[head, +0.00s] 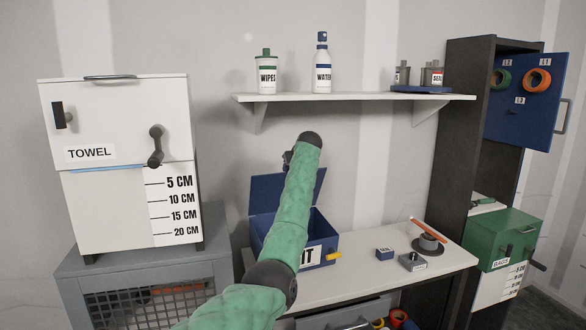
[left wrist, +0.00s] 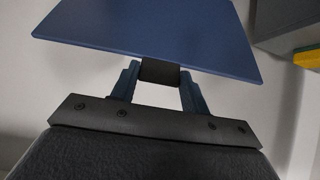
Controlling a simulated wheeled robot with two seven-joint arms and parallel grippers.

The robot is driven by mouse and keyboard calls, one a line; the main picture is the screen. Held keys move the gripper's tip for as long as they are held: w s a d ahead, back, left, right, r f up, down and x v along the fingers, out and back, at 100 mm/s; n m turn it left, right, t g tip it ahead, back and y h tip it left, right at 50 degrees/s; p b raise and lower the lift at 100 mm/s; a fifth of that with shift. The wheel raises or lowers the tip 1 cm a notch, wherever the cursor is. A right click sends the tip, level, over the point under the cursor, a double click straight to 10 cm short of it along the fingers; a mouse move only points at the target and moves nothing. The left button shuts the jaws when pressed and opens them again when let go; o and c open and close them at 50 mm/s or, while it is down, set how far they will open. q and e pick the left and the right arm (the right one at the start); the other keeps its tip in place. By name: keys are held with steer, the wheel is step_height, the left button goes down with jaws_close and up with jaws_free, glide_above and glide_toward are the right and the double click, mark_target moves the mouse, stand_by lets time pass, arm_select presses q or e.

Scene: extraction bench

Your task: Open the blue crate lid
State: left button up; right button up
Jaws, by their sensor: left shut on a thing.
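The blue crate (head: 325,241) stands on the white bench, its front label partly hidden by my left arm. Its blue lid (head: 264,192) is raised and stands steeply up at the back; my arm covers its middle. In the left wrist view the lid (left wrist: 150,28) is a broad blue panel ahead of my left gripper (left wrist: 160,80). That gripper is shut on a dark tab (left wrist: 160,72) at the lid's edge. In the head view my arm hides most of the gripper. My right gripper is in neither view.
A shelf (head: 350,97) with a wipes tub (head: 266,75) and a water bottle (head: 322,68) is above the crate. A towel dispenser (head: 120,165) stands left.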

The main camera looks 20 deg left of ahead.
arm_select(q)
steer(key=shift+w, duration=0.15)
steer(key=o, duration=1.3)
steer(key=shift+c, duration=0.2)
steer(key=shift+o, duration=0.7)
steer(key=shift+r, duration=0.1)
steer(key=b+v, duration=0.3)
steer(key=v, duration=0.4)
steer(key=shift+s+d+r+b, duration=0.2)
steer(key=shift+s+b, duration=0.15)
steer(key=shift+b, duration=0.05)
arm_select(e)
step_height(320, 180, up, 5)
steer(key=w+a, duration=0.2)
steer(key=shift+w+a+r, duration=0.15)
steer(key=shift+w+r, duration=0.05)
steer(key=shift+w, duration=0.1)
arm_select(q)
steer(key=shift+c, duration=0.2)
